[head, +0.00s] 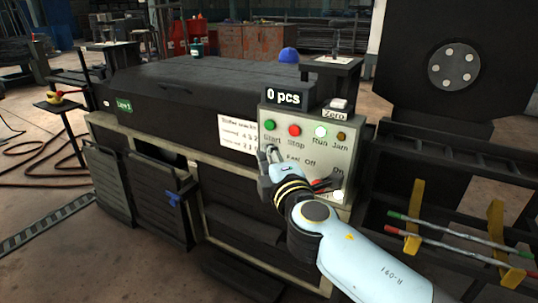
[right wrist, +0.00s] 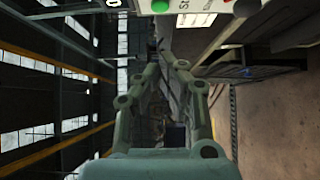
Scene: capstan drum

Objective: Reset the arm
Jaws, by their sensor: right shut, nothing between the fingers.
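My right arm comes in from the lower right of the head view. Its gripper (head: 268,151) is in front of the lower left of the grey control panel (head: 345,158), just below the green Start button (head: 270,125). In the right wrist view the fingers (right wrist: 165,60) come together at the tips with nothing between them. The green button (right wrist: 161,6) shows beyond the tips at the top edge. I cannot tell whether the tips touch the panel. The hand and forearm hide part of the panel's lower half. My left gripper is not in view.
The panel also has a red Stop button (head: 295,131), a lit Run lamp (head: 320,131) and an amber Jam lamp (head: 341,136). A display (head: 284,97) above reads "0 pcs". A dark machine (head: 190,85) stands behind. A rack with coloured rods (head: 460,250) is at right.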

